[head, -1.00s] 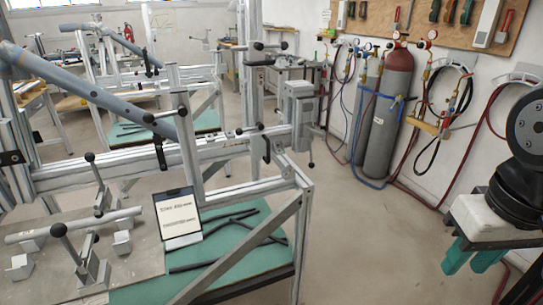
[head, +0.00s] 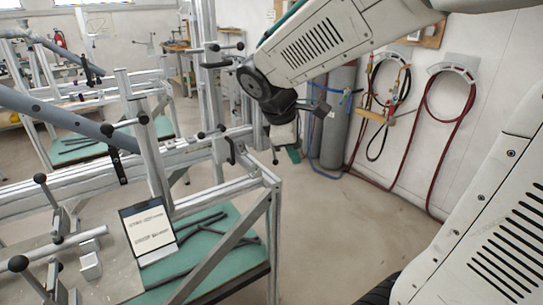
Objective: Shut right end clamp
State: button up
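The frame jig's right end (head: 262,178) is at mid-picture in the head view. A thin lever with a dark ball tip (head: 275,161) hangs down there. The grey end unit above it is mostly hidden by my arm's black wrist, so I cannot tell the clamp's position. My gripper (head: 293,155) is mostly hidden behind the wrist; only a little green fingertip shows, just right of the ball tip. I cannot tell whether it touches the clamp or is open.
Black-knobbed levers (head: 232,152) sit along the jig rail left of my wrist. A gas cylinder (head: 336,125) and red hoses (head: 468,110) stand by the wall.

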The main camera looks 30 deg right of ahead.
jog(key=w+d+f+n+h, duration=0.1)
jog(key=w+d+f+n, duration=0.2)
jog(key=w, duration=0.4)
jog(key=w+d+f+n+h, duration=0.1)
jog(key=w+d+f+n, duration=0.1)
jog(key=w+n, duration=0.4)
jog(key=n+t+h, duration=0.1)
jog(key=n+t, duration=0.1)
jog(key=n, duration=0.5)
send_near(274, 155)
jog(key=d+f, duration=0.2)
jog(key=shift+n, duration=0.3)
jog(key=x, duration=0.3)
jog(key=w+x, duration=0.1)
jog(key=x, duration=0.2)
jog(key=shift+d+f, duration=0.1)
jog(key=shift+f, duration=0.1)
jog(key=shift+w+d+f, duration=0.25)
jog(key=shift+d+f, duration=0.15)
grip_shut()
jog(key=shift+a, duration=0.1)
